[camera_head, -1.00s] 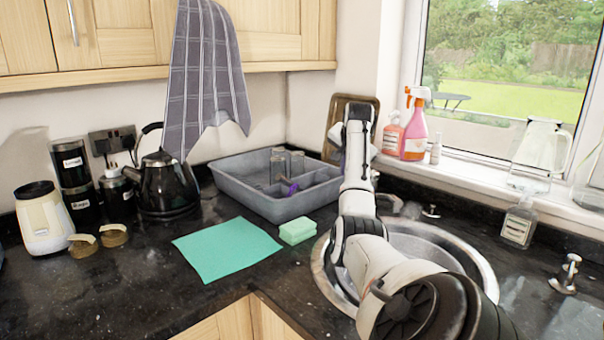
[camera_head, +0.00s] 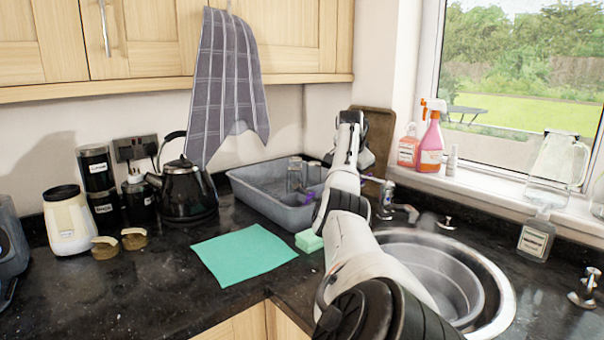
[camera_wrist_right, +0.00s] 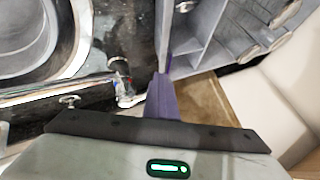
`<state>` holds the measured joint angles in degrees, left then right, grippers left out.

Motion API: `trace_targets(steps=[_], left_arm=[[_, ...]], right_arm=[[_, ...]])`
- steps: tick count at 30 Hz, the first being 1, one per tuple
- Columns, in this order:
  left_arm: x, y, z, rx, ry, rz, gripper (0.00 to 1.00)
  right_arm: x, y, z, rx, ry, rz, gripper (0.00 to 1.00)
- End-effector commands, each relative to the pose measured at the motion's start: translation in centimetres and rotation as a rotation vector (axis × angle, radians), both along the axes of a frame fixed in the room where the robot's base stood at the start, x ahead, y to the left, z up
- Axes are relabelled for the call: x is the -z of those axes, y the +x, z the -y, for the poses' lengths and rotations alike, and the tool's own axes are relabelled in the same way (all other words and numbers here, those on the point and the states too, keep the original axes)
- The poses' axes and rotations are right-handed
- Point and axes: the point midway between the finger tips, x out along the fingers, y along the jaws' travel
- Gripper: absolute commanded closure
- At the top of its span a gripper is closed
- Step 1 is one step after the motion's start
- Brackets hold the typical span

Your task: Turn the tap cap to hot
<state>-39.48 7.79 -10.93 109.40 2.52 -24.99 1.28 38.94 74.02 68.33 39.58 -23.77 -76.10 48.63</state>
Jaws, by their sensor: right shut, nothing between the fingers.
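The chrome tap (camera_head: 388,200) stands at the back left of the sink in the head view, partly behind my right arm. In the right wrist view the tap (camera_wrist_right: 124,92) shows small red and blue marks near its top. Which way its cap is turned is too small to tell. My right gripper (camera_wrist_right: 162,80) shows purple fingers in the wrist view, shut and empty, just right of the tap. I see no clear contact. In the head view its fingers are mostly hidden by my arm. My left gripper is not in view.
The round sink (camera_head: 480,265) lies right of my arm. A grey tray (camera_head: 262,205) with glasses sits to the left, near my gripper. A brown board (camera_head: 378,130) leans behind. A green sponge (camera_head: 309,241) and teal cloth (camera_head: 243,255) lie in front. Spray bottles (camera_head: 431,140) stand on the sill.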

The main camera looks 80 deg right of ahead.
Motion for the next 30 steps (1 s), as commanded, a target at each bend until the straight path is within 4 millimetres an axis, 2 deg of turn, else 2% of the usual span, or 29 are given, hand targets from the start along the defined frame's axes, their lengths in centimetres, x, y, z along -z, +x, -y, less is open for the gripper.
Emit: trace_targets(steps=[1, 8, 13, 17, 23, 24, 30], left_arm=[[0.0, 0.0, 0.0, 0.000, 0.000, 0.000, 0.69], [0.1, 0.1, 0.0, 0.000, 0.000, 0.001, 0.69], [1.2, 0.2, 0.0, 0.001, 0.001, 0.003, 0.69], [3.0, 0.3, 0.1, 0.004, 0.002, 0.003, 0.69], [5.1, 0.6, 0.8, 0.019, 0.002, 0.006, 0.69], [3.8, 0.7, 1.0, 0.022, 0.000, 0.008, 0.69], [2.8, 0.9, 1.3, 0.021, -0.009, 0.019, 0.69]], right_arm=[[-0.5, 0.0, 0.3, -0.001, -0.021, -0.001, 1.00], [-0.5, 0.0, 0.3, -0.003, -0.022, 0.000, 1.00], [-0.1, 0.0, -0.3, -0.002, -0.024, 0.000, 1.00], [0.5, 0.0, -1.5, -0.001, -0.021, 0.001, 1.00], [1.0, -0.1, -4.5, 0.001, -0.014, 0.002, 1.00], [-0.9, 0.3, -4.9, 0.001, -0.015, 0.000, 1.00], [-4.6, 2.2, -7.3, -0.001, -0.011, 0.001, 1.00]])
